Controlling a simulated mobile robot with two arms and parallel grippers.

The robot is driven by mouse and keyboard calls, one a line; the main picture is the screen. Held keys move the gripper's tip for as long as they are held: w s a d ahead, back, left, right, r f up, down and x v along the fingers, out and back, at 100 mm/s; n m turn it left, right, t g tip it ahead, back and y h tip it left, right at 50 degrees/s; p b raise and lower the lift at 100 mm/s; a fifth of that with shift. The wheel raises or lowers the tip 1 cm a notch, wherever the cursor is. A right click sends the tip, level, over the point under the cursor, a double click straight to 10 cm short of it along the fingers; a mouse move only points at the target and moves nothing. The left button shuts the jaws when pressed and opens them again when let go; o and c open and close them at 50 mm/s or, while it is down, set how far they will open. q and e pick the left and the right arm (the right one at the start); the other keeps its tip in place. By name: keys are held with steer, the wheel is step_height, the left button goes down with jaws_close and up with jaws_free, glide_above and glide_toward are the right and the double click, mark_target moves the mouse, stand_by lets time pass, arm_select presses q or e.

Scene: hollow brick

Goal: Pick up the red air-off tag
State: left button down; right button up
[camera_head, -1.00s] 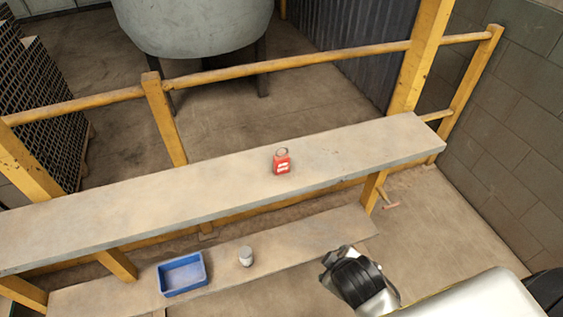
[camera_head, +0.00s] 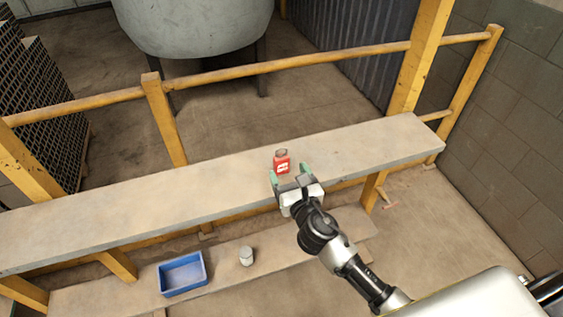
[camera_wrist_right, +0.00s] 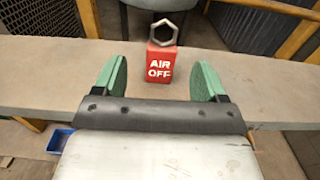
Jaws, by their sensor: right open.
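The red air-off tag (camera_head: 282,163) sits on the upper shelf plank (camera_head: 120,208). In the right wrist view the tag (camera_wrist_right: 160,64) is a red block with white "AIR OFF" lettering and a grey hexagonal ring (camera_wrist_right: 163,33) on top. My right gripper (camera_head: 289,174) is open at the plank's front edge, just in front of the tag. In the wrist view its green fingers (camera_wrist_right: 158,80) stand to the left and right of the tag, with a gap on both sides. The tag appears slightly beyond or level with the fingertips. My left gripper is not in view.
A blue bin (camera_head: 182,274) and a small grey-white can (camera_head: 246,256) stand on the lower plank (camera_head: 110,298). A yellow rail (camera_head: 290,66) runs behind the upper plank, and a yellow post (camera_head: 415,65) rises at its right. The upper plank is otherwise clear.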

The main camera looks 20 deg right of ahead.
mark_target(280, 154)
steer(key=w, duration=0.8)
steer(key=shift+w+f+p, duration=0.2)
steer(key=shift+w+p, duration=0.05)
steer(key=shift+p, duration=0.05)
steer(key=shift+s, duration=0.1)
steer(key=shift+c, duration=1)
steer(key=c, duration=0.9)
steer(key=shift+r, duration=0.55)
steer(key=s+d+r, duration=0.2)
steer(key=r, duration=0.1)
steer(key=s+d+r+p, duration=0.1)
steer(key=s+d+r, duration=0.2)
steer(key=s+d+r+p, duration=0.1)
steer(key=s+d+r, duration=0.2)
steer(key=r, duration=0.1)
steer(key=shift+s, duration=0.25)
